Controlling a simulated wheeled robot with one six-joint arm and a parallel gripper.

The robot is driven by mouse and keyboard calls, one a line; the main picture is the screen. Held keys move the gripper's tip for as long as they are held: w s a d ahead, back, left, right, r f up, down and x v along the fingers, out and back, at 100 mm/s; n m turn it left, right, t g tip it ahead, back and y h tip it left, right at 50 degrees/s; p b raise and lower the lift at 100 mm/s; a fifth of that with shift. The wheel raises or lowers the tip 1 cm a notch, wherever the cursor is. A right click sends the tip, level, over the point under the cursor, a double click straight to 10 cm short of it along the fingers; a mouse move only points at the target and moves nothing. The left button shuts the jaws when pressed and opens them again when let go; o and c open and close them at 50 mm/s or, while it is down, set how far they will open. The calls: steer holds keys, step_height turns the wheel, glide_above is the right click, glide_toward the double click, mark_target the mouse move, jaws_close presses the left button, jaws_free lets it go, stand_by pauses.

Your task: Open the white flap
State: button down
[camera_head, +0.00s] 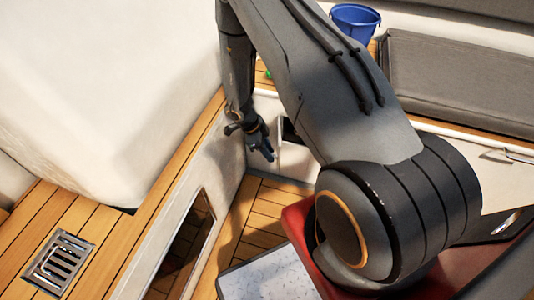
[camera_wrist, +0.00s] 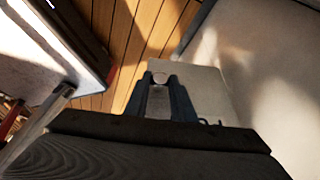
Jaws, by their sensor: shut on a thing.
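The white flap (camera_wrist: 205,88) shows in the wrist view as a pale panel beyond and to the right of my fingers. A small round knob (camera_wrist: 159,78) on it sits between my fingertips. My gripper (camera_wrist: 164,84) is shut on this knob, with one dark blue finger on each side. In the head view my gripper (camera_head: 263,147) is low in the corner, close to the white front (camera_head: 292,158). A dark opening (camera_head: 291,131) shows beside it. My arm hides part of this area, so how far the flap stands open is hard to tell.
A wooden ledge with a metal drain grate (camera_head: 60,262) runs at the left. A blue bucket (camera_head: 355,20) and a grey cushion (camera_head: 455,80) are at the back right. Wooden floor (camera_head: 262,205) shows below my gripper. White walls are close on both sides.

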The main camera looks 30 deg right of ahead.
steer(key=shift+w, duration=0.15)
steer(key=c, duration=1.5)
jaws_free()
step_height(320, 180, up, 10)
steer(key=shift+p, duration=0.6)
steer(key=shift+c, duration=0.3)
